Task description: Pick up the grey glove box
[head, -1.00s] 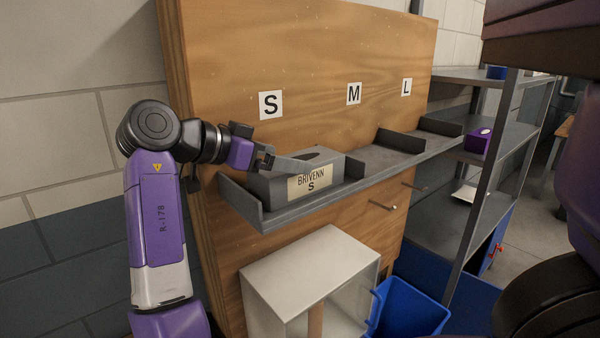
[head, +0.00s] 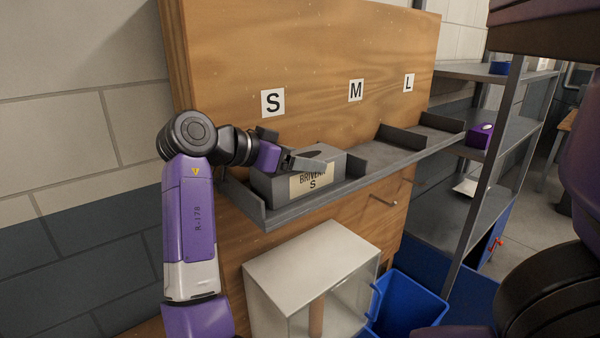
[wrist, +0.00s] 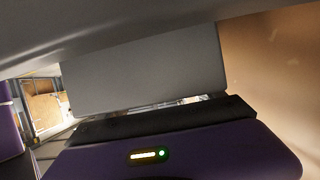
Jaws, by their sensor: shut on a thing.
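The grey glove box (head: 271,187), with a pale label reading BRIVENN S, sits in the left compartment of the wall shelf, under the S sign. My gripper (head: 308,161) reaches in from the left, at the top of the box, and is shut on it. One grey finger lies across the front upper edge and covers part of the label. The other finger is hidden in the head view. In the wrist view the plain grey side of the box (wrist: 145,75) fills the middle. The box appears to rest on the shelf; its underside is hidden.
The grey shelf (head: 345,190) runs right with dividers; its M and L compartments look empty. The wooden panel (head: 330,60) stands close behind. Below are a pale open-fronted cabinet (head: 310,255) and a blue bin (head: 410,300). A metal rack (head: 480,185) stands at right.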

